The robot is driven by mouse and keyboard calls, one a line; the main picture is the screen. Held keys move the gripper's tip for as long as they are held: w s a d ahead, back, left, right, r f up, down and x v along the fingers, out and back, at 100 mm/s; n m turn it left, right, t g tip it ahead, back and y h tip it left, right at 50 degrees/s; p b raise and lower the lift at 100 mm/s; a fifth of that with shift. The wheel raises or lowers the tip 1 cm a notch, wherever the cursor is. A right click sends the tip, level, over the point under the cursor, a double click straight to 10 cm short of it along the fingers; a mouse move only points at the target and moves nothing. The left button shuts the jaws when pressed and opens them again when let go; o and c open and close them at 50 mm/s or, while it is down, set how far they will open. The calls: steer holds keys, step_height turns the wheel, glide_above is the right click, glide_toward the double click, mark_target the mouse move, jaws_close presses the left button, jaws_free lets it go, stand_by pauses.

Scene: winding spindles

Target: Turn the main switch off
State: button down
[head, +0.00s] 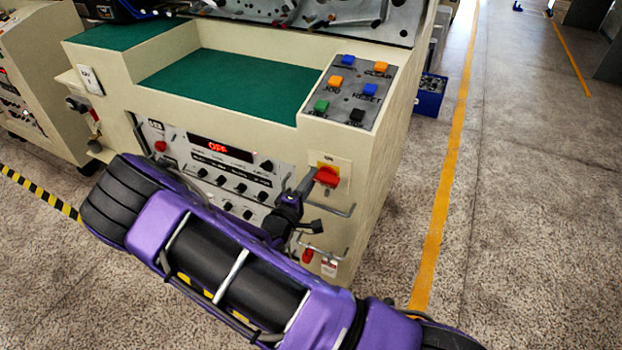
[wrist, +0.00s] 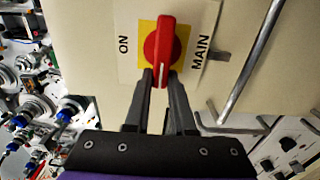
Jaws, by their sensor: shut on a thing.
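The main switch (head: 327,177) is a red rotary handle on a yellow plate, on the front right of the cream machine. In the wrist view the red handle (wrist: 160,45) runs up and down, crosswise to the line from the ON label (wrist: 124,44) to the MAIN label (wrist: 201,52). My gripper (head: 306,184) reaches it from the left in the head view. In the wrist view my gripper's fingers (wrist: 161,80) are shut on the handle's lower end, one on each side. The red display (head: 217,147) appears to read OFF.
Metal rails (head: 335,211) stick out below the switch. A button panel (head: 350,92) with several coloured buttons sits above it. Knobs fill the control panel (head: 220,170) to the left. Open floor (head: 530,210) lies to the right, past a yellow line.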

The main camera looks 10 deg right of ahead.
steer(key=c, duration=0.8)
jaws_free()
steer(key=shift+o, duration=0.2)
steer(key=v, duration=1.7)
steer(key=shift+s+a+p, duration=0.15)
steer(key=shift+s+p, duration=0.05)
steer(key=shift+p, duration=0.1)
